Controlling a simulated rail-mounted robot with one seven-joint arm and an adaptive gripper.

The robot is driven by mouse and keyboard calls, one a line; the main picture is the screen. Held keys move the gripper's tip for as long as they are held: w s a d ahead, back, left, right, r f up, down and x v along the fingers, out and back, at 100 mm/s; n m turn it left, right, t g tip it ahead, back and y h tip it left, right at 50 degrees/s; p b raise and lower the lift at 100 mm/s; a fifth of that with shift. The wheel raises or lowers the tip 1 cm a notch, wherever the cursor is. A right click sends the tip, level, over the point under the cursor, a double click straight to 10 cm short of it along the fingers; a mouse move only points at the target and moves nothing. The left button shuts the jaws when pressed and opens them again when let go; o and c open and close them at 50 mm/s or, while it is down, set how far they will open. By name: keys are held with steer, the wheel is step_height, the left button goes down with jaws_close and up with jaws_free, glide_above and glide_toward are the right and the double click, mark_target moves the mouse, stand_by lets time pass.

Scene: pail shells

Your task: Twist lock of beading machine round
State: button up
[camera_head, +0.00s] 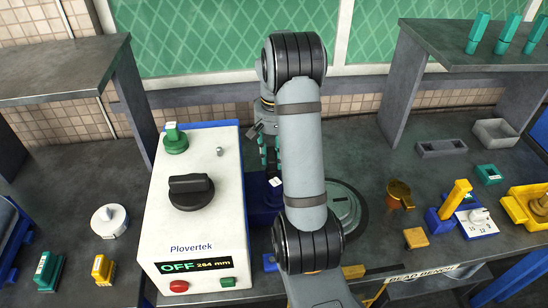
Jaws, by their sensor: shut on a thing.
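The white beading machine (208,228) stands left of centre, marked Plovertek. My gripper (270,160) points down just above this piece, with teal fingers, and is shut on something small. I take this to be the lock, but the contact is mostly hidden by my arm.
A round grey lid (342,208) lies right of my arm. A brass-coloured part (400,194), a yellow block (416,238) and a blue-and-yellow fixture (456,212) stand further right. A white round knob (109,220) is at left. Raised shelves (60,68) flank both sides.

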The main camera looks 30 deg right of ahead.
steer(key=o, duration=1.1)
steer(key=shift+o, duration=0.4)
step_height(320, 180, up, 12)
